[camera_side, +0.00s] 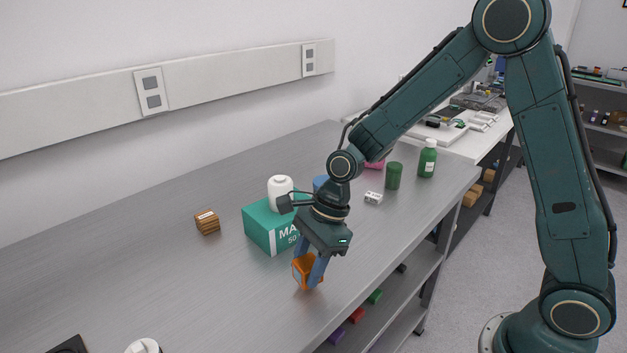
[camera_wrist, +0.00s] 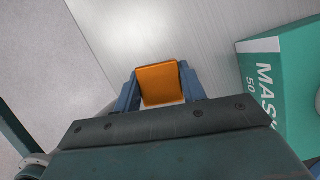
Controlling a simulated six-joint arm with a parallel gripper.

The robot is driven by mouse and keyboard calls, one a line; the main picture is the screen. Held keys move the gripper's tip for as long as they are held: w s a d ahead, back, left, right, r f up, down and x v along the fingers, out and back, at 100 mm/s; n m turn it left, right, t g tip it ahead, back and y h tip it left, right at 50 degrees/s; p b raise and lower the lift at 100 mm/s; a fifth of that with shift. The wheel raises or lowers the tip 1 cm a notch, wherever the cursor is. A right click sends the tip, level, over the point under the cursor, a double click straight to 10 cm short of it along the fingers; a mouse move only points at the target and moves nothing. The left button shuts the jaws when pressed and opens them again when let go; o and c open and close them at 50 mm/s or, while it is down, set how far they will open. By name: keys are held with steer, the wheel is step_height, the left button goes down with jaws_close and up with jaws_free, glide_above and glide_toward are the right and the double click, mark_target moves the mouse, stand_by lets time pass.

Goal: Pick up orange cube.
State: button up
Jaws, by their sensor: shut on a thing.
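The orange cube (camera_side: 303,275) is at the front part of the grey table, between the two blue fingers of my gripper (camera_side: 309,271). In the wrist view the cube (camera_wrist: 158,84) sits between the fingertips (camera_wrist: 158,90), with a finger against each side. My gripper is shut on it. The cube looks slightly tilted in the side view. I cannot tell whether its underside touches the table. The fingers hide parts of its sides.
A small wooden block (camera_side: 207,222) lies further left. Green containers (camera_side: 394,175) stand towards the right. The table's front edge is near; its left part is mostly clear.

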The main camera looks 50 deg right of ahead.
mark_target(307, 262)
step_height(307, 262, up, 18)
stand_by(0.5)
stand_by(0.5)
